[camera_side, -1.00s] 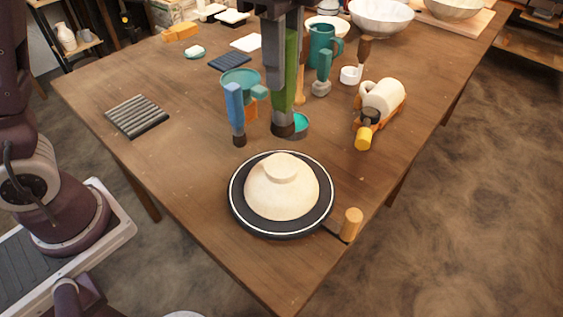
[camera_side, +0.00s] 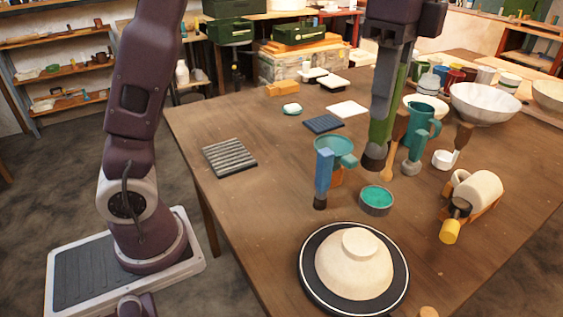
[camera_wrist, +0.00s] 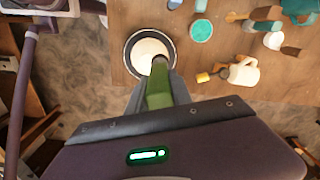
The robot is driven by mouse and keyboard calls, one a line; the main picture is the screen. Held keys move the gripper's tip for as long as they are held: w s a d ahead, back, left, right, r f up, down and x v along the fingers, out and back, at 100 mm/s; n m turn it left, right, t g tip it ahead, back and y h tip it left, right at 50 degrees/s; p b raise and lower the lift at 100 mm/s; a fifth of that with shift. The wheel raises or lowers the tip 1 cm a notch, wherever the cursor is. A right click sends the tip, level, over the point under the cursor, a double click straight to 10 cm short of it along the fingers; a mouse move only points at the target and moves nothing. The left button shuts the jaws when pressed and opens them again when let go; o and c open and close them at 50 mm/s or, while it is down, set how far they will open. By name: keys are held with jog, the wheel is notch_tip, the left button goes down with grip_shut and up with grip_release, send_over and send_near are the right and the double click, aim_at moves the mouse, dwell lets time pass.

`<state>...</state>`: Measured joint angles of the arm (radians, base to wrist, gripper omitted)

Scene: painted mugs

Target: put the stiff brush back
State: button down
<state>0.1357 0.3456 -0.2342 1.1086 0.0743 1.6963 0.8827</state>
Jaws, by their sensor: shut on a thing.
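My gripper (camera_side: 386,68) is shut on a green-handled brush with a dark end (camera_side: 380,128), held upright, dark end down. The brush also shows in the wrist view (camera_wrist: 158,88). In the side view its dark end appears just behind the small bowl of teal glaze (camera_side: 376,200); I cannot tell its exact height above the table. A blue-handled brush (camera_side: 323,178) with a dark end stands upright by a teal funnel-shaped piece (camera_side: 334,146) with an orange part below. The glaze bowl also shows in the wrist view (camera_wrist: 201,31).
A cream domed piece (camera_side: 355,262) sits on a dark round wheel (camera_side: 309,290) in front. A teal mug (camera_side: 424,118) and several upright tools crowd the right of the brush. A cream mug (camera_side: 478,190) lies on its side. Bare table lies left of the blue brush.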

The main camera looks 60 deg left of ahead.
jog(key=w+a+n, duration=0.3)
jog(key=a+n, duration=0.1)
jog(key=a, duration=0.4)
jog(key=w+a+n, duration=0.3)
jog(key=a, duration=0.6)
jog(key=s+a+n, duration=0.3)
jog(key=a+n, duration=0.4)
jog(key=a, duration=1.1)
notch_tip(320, 180, down, 23)
jog(key=shift+d+r, duration=0.2)
jog(key=shift+d, duration=0.05)
jog(key=shift+f, duration=0.15)
jog(key=c, duration=1.1)
grip_release()
jog(key=shift+c, duration=0.2)
